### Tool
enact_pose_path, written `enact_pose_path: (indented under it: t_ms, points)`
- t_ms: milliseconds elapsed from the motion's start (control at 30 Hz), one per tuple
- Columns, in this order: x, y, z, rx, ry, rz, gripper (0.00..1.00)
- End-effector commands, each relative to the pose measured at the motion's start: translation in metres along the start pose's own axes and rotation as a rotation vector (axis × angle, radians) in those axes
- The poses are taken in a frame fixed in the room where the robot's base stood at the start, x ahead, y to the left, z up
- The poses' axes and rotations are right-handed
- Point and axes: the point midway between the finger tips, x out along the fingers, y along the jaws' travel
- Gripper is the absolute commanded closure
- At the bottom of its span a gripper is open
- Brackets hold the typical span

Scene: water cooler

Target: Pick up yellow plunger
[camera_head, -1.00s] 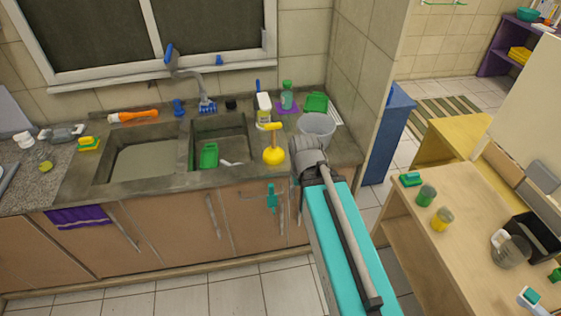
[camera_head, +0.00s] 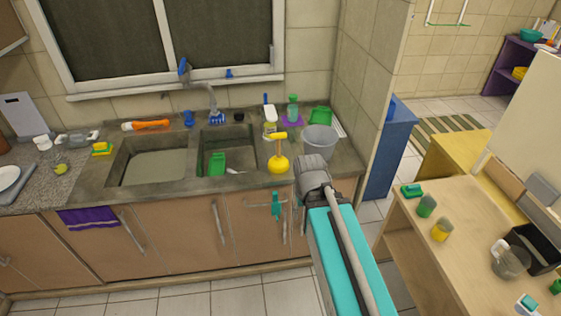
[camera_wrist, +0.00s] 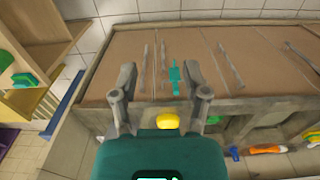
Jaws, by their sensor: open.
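The yellow plunger (camera_head: 278,164) stands upright on the counter beside the right sink basin, its yellow cup down and its handle up. Its yellow part also shows in the wrist view (camera_wrist: 167,121), just above the dark green gripper body and between the finger bases. My gripper (camera_wrist: 158,72) has its two grey fingers spread apart, with nothing held between them. In the head view my arm ends just right of the plunger, and its fingers are hard to make out there.
A grey bucket (camera_head: 319,142) stands close behind my arm's end. A teal item (camera_head: 276,205) hangs on the cabinet front. A wooden table (camera_head: 450,255) is at right.

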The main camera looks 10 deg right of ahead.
Motion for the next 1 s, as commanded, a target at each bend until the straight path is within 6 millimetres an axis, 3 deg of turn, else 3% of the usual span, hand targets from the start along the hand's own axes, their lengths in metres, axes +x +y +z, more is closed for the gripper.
enact_pose_path:
  t_ms: [167, 367, 700, 1000]
  points:
    - [0.005, 0.002, -0.005, -0.021, 0.012, 0.017, 0.31]
    - [0.025, 0.006, -0.026, -0.127, 0.061, 0.109, 0.31]
    - [0.070, 0.036, -0.101, -0.523, 0.181, 0.465, 0.31]
    - [0.089, 0.045, -0.173, -0.948, 0.196, 0.859, 0.31]
